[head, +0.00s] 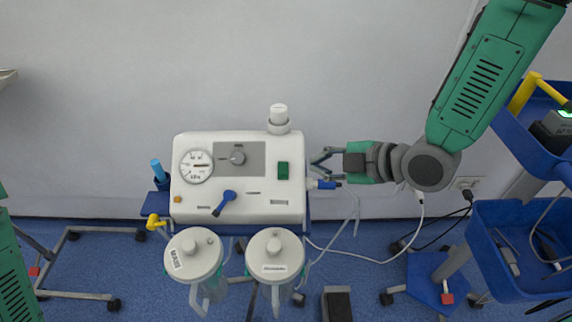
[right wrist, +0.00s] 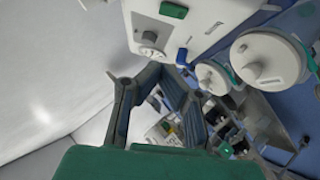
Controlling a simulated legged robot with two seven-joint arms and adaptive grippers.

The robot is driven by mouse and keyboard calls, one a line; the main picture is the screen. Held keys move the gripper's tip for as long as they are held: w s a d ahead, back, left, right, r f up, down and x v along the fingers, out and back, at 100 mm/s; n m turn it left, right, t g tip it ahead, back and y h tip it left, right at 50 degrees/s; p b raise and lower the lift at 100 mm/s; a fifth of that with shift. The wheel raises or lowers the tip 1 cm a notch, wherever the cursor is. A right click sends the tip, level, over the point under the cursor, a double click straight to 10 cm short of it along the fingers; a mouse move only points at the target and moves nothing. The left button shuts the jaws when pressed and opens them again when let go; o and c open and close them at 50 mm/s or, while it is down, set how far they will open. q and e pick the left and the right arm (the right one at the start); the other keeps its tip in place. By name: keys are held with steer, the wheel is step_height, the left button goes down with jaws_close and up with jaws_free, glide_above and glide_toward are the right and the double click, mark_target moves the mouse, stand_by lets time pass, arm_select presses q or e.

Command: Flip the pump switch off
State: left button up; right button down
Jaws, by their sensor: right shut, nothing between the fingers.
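The pump (head: 240,205) is a white box against the wall, with a round gauge (head: 196,166), a grey panel with a knob (head: 237,157) and a blue lever (head: 224,203). The green pump switch (head: 283,171) is at the right of its top face; it also shows in the right wrist view (right wrist: 173,10). I cannot tell its on or off position. My right gripper (head: 314,168) is shut and empty, just right of the pump's right side, apart from the switch. Its fingers also show in the right wrist view (right wrist: 152,76). My left gripper is out of view.
Two white-lidded canisters (head: 275,256) hang in front of the pump. A blue connector (head: 325,185) with a pale hose sits at its right side, close below my right gripper. A blue-tray cart (head: 505,290) stands at the right. Wall is behind.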

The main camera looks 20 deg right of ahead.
mark_target(278, 166)
steer(key=b+x, duration=0.1)
steer(key=x, duration=0.7)
steer(key=shift+w+a+f, duration=0.1)
steer(key=shift+w+f, duration=0.1)
steer(key=shift+f, duration=0.1)
steer(key=shift+w+f, duration=1.25)
steer(key=shift+w+d+f, duration=0.2)
steer(key=shift+w+f, duration=0.15)
steer(key=shift+w, duration=0.1)
steer(key=shift+f, duration=0.1)
steer(key=shift+s+a+f+b, duration=0.1)
steer(key=shift+s+b, duration=0.05)
steer(key=shift+s, duration=0.25)
steer(key=shift+s+a+f+b, duration=0.15)
steer(key=shift+s, duration=0.2)
steer(key=shift+r, duration=0.1)
